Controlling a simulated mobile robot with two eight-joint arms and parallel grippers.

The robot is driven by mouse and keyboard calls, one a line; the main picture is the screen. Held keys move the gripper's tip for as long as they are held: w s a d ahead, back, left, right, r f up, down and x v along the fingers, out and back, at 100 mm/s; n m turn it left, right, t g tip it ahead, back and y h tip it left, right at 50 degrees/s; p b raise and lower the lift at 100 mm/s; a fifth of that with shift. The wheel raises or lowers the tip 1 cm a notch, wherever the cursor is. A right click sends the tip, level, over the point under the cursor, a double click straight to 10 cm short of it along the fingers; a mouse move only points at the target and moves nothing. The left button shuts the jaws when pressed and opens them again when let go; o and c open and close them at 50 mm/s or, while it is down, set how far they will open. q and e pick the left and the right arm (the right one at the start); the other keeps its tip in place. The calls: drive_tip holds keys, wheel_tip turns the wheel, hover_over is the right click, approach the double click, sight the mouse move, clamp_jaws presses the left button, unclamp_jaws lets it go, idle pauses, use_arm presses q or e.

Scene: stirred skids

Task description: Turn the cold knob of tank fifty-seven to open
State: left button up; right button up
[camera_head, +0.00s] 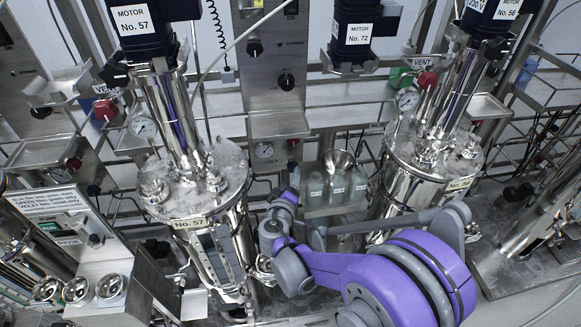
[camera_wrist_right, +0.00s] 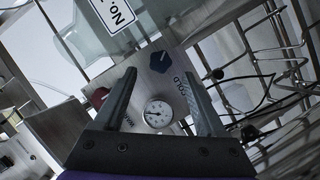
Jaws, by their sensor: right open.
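Tank fifty-seven (camera_head: 205,200) is a shiny steel vessel with a "No. 57" plate, left of centre in the head view. In the right wrist view, a dark blue knob (camera_wrist_right: 160,62) sits on a steel panel beside the word COLD. It also seems to show in the head view (camera_head: 293,168), right of the tank. My right gripper (camera_wrist_right: 159,77) is open and empty. Its fingertips flank the knob in the picture, the knob lying slightly beyond them; contact cannot be told. In the head view the gripper is small, partly hidden by its arm. My left gripper is not in view.
A round gauge (camera_wrist_right: 158,113) and a red knob (camera_wrist_right: 98,97) share the panel with the blue knob. Bottles (camera_head: 337,187) stand in a rack right of my right wrist. A second tank (camera_head: 425,170) stands farther right. Pipes and rails crowd the back.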

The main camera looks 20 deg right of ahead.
sight(292, 169)
drive_tip(key=x, duration=0.7)
drive_tip(key=shift+w+d+f, duration=0.15)
drive_tip(key=shift+w, duration=0.1)
clamp_jaws()
